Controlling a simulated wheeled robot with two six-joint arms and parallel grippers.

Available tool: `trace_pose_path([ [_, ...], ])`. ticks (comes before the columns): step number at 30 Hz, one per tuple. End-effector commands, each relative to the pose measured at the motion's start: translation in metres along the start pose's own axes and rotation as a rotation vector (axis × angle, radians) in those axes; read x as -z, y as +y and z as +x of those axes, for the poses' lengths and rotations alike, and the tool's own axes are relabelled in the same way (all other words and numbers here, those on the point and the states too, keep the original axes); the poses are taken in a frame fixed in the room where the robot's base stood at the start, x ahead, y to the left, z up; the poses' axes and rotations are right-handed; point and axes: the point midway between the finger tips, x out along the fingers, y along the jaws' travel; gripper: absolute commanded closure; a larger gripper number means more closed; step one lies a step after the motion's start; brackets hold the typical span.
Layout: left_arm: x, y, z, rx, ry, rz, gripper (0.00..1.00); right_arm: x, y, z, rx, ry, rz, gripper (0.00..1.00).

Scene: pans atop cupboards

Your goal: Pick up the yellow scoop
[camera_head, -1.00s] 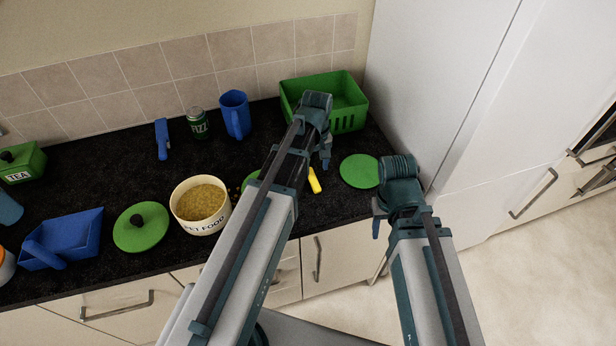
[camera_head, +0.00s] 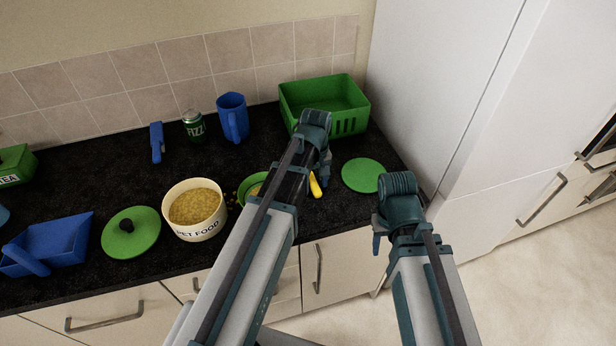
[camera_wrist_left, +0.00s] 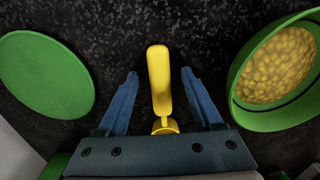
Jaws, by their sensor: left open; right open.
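The yellow scoop (camera_head: 315,186) lies on the dark counter near its front edge, partly hidden by my left arm in the head view. In the left wrist view the yellow scoop (camera_wrist_left: 160,82) shows its handle lying between the two blue fingers of my left gripper (camera_wrist_left: 160,88). The fingers are apart on either side of it, with a gap on both sides. My left gripper (camera_head: 325,180) is open above the scoop in the head view. My right gripper (camera_head: 377,240) is off the counter's front edge, clear of the scoop; its fingers are barely visible.
A green bowl of yellow pellets (camera_wrist_left: 275,65) and a flat green disc (camera_wrist_left: 45,75) flank the scoop. A pet food tub (camera_head: 195,212), a green basket (camera_head: 350,98) and a blue jug (camera_head: 233,118) stand on the counter. A white cabinet (camera_head: 430,90) rises at the right.

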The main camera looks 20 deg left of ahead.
Motion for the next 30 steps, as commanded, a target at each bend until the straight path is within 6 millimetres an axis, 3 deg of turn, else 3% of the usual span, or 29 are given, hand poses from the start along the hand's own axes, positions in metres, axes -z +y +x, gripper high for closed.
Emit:
trace_pose_path([
  [2,0.0,0.0,-0.0008,0.0,0.0,0.0,0.32,-0.0001,0.0001,-0.0008,0.0,0.0,0.0,0.5],
  [13,0.0,0.0,-0.0008,0.0,0.0,0.0,0.99,-0.0001,0.0001,-0.0008,0.0,0.0,0.0,0.5],
  [30,0.0,0.0,-0.0106,0.0,0.0,0.0,1.0,-0.0006,0.001,-0.0106,0.0,0.0,0.0,0.5],
])
